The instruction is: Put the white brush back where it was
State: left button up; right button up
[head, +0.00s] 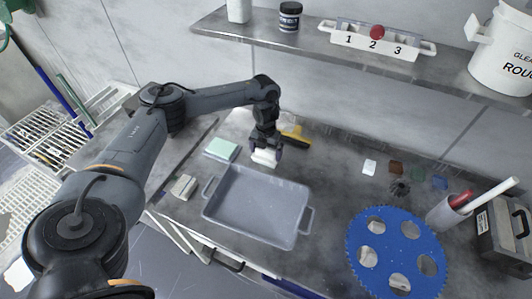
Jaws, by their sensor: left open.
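A small white block-like thing (264,159), which looks like the white brush, is on the grey bench just behind the grey tray. My left gripper (267,149) points down right over it, with the fingers open around or just above it. Whether the fingers touch it is too small to tell. The gripper hides the upper part of the white thing. My right gripper is not in view.
The empty grey tray (245,231) stands just in front. A yellow and black tool (297,139) lies close behind the gripper. A pale green block (221,149) and a beige block (184,187) lie to the left. A blue disc (409,231) with holes lies right. A shelf (312,42) overhangs behind.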

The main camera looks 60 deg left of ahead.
aim_at(266, 151)
pick_arm(q)
notch_tip(266, 151, up, 6)
jog(key=shift+r+p, duration=0.1)
jog(key=shift+p, duration=0.75)
